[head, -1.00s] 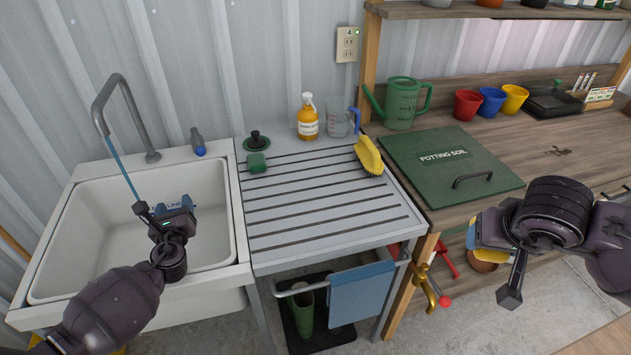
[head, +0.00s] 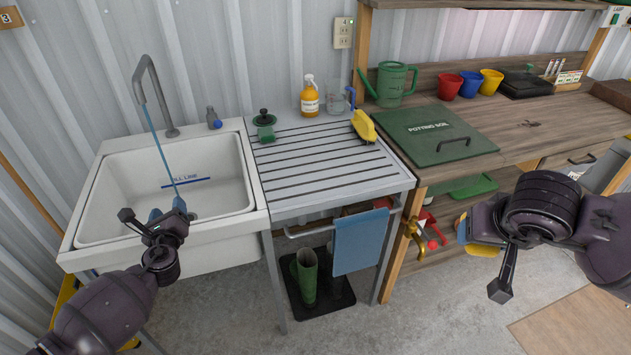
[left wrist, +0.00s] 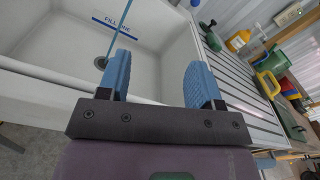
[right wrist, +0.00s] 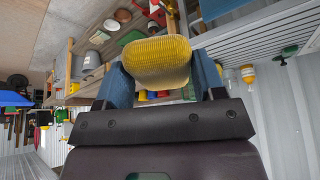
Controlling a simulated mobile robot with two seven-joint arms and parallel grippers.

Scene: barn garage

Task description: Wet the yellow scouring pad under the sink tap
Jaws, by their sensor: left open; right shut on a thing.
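The yellow scouring pad (right wrist: 158,62) is held between the blue fingers of my right gripper (right wrist: 160,85) in the right wrist view. In the head view only a yellow sliver of the pad (head: 463,230) shows beside the right gripper, right of the drainboard. My left gripper (head: 168,218) is open and empty at the front rim of the white sink (head: 258,190). The left wrist view shows its spread blue fingers (left wrist: 158,82) over the sink edge. The grey tap (head: 150,85) arches over the basin, and a thin blue stream (head: 160,150) runs down from it.
A blue towel (head: 360,243) hangs in front. A green potting soil lid (head: 435,133) covers part of the right bench.

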